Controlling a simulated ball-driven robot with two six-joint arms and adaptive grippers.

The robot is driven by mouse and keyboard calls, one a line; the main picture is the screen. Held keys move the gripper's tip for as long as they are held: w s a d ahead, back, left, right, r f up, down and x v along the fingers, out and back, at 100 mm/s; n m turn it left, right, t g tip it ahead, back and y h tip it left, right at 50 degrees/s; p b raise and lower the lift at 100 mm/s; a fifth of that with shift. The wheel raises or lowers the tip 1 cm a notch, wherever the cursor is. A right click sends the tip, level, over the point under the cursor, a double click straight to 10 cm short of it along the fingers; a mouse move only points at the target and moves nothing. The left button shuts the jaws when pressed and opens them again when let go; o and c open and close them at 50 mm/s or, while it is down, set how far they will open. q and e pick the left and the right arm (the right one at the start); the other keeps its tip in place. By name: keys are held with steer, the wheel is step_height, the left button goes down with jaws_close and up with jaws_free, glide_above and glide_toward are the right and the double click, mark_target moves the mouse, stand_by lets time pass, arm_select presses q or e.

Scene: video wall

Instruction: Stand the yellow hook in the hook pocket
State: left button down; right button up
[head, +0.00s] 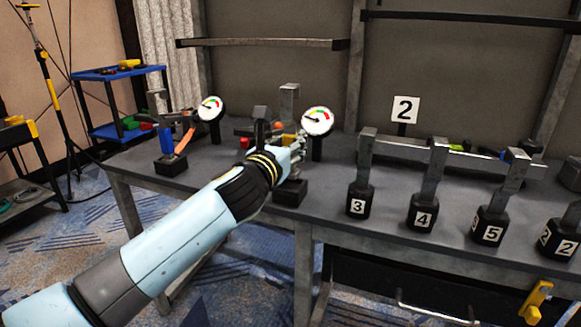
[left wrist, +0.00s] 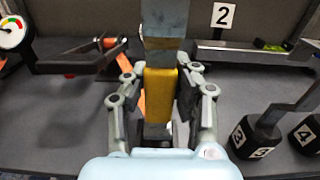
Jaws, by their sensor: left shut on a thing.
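My left gripper (head: 288,150) is over the left half of the table. A grey metal piece (left wrist: 165,28) shows above the yellow part. In the head view a grey upright (head: 289,100) rises behind the gripper, and a black base (head: 290,192) stands below it. My gripper hides most of the yellow part there. I cannot tell which thing is the hook pocket, or whether the yellow part touches the base. My right gripper is out of view.
Grey bars in black numbered bases (head: 421,213) stand to the right. A clamp with a black base (head: 171,164) is at left. A yellow bracket (head: 535,302) hangs at the front right.

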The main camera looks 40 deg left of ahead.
arm_select(q)
step_height(320, 180, down, 3)
steer(key=shift+f+b, duration=0.1)
steer(key=shift+b, duration=0.8)
steer(key=shift+r, duration=0.2)
steer(key=shift+f, duration=0.15)
steer(key=c, duration=1.1)
jaws_free()
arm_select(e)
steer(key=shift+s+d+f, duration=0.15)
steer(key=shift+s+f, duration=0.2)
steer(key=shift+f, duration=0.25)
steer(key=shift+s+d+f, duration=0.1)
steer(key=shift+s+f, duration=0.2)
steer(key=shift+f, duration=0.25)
arm_select(q)
steer(key=shift+o, duration=0.2)
